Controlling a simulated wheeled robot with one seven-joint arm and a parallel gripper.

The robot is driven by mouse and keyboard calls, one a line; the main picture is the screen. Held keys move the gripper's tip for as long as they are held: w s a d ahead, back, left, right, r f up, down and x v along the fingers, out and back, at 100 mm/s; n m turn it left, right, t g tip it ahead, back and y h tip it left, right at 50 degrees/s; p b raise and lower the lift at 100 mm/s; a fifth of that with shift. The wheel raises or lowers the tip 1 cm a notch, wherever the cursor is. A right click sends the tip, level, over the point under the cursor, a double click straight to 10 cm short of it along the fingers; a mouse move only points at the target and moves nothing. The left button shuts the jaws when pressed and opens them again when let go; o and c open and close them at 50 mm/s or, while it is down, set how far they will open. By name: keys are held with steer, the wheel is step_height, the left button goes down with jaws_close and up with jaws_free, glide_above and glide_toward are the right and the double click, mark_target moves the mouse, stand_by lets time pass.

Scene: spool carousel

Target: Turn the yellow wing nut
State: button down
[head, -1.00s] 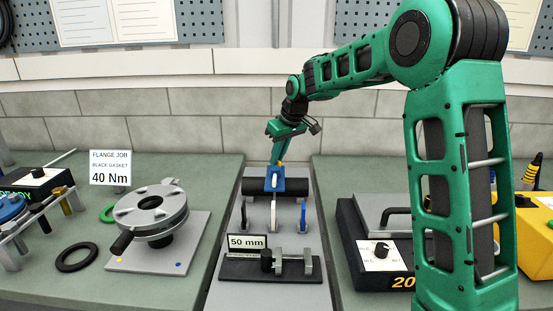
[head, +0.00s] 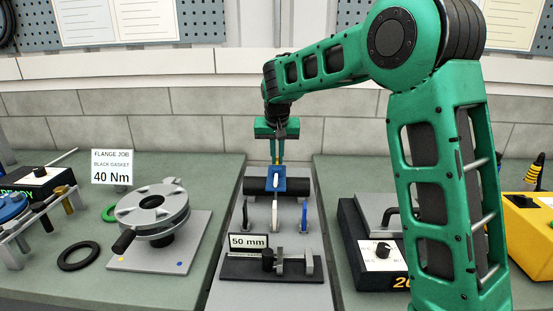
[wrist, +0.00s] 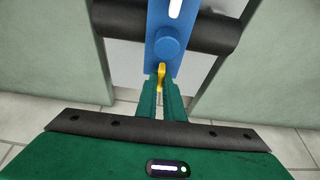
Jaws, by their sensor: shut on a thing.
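The yellow wing nut (wrist: 161,73) is at the near end of a blue block (wrist: 172,62) in the wrist view. The blue block (head: 289,184) lies across a black roller (head: 261,187) on the grey centre stand. My gripper (wrist: 160,90) is shut on the wing nut, with one green finger on each side of it.
A 50 mm sign (head: 248,241) and a dark clamp fixture stand in front of the roller. A flange (head: 160,206) is on the left bench, and a black box with a dial (head: 382,250) is on the right. Narrow gaps flank the centre stand.

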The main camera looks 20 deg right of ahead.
steer(key=shift+w+r+m, duration=0.2)
steer(key=shift+m, duration=0.1)
steer(key=c, duration=1.9)
jaws_free()
steer(key=shift+d, duration=0.1)
steer(key=shift+o, duration=0.2)
steer(key=shift+f, duration=0.1)
steer(key=shift+s, duration=0.1)
steer(key=v, duration=1)
steer(key=shift+a+r, duration=0.25)
steer(key=shift+r, duration=0.05)
steer(key=shift+s, duration=0.1)
